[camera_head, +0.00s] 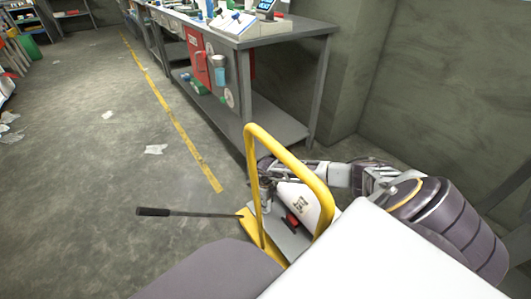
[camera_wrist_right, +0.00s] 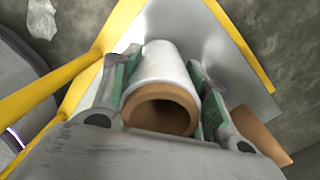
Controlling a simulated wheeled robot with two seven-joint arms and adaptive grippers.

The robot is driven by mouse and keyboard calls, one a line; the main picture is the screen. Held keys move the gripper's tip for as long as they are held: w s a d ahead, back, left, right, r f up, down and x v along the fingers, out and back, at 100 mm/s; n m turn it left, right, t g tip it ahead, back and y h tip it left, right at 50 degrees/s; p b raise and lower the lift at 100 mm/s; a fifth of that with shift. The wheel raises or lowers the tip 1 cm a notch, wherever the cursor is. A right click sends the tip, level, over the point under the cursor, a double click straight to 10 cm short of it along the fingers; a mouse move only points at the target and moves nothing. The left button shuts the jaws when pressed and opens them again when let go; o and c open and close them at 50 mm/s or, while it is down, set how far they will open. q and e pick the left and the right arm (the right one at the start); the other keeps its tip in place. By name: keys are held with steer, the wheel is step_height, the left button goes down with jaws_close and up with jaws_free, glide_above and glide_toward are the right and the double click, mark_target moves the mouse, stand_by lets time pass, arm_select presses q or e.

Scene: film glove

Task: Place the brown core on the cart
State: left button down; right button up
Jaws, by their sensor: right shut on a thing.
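The brown core (camera_wrist_right: 160,112) shows in the right wrist view as a brown tube end with a white wrap (camera_wrist_right: 165,66) around it. My right gripper (camera_wrist_right: 160,75) is shut on it, with a green-padded finger on each side. The cart (camera_head: 290,241) has a grey deck and a yellow handle, and its deck and yellow edge also show behind the core (camera_wrist_right: 220,62). In the head view my right gripper (camera_head: 266,181) is over the cart area, partly behind the yellow handle; the core cannot be made out there. My left gripper is not in view.
A rod with a black grip (camera_head: 154,212) sticks out left of the cart. A grey workbench (camera_head: 262,38) with items on top stands behind it. Paper scraps (camera_head: 155,149) lie on the floor, which is open to the left. A brown piece (camera_wrist_right: 262,135) shows beside the right finger.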

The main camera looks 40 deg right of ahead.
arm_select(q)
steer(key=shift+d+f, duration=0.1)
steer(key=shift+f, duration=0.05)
arm_select(e)
steer(key=shift+f, duration=0.3)
steer(key=o, duration=1)
steer(key=shift+r, duration=0.15)
arm_select(q)
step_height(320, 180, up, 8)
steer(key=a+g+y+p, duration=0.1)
steer(key=p, duration=0.4)
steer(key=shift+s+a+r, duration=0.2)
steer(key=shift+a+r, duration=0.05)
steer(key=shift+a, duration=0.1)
arm_select(e)
step_height(320, 180, up, 12)
steer(key=shift+r, duration=0.2)
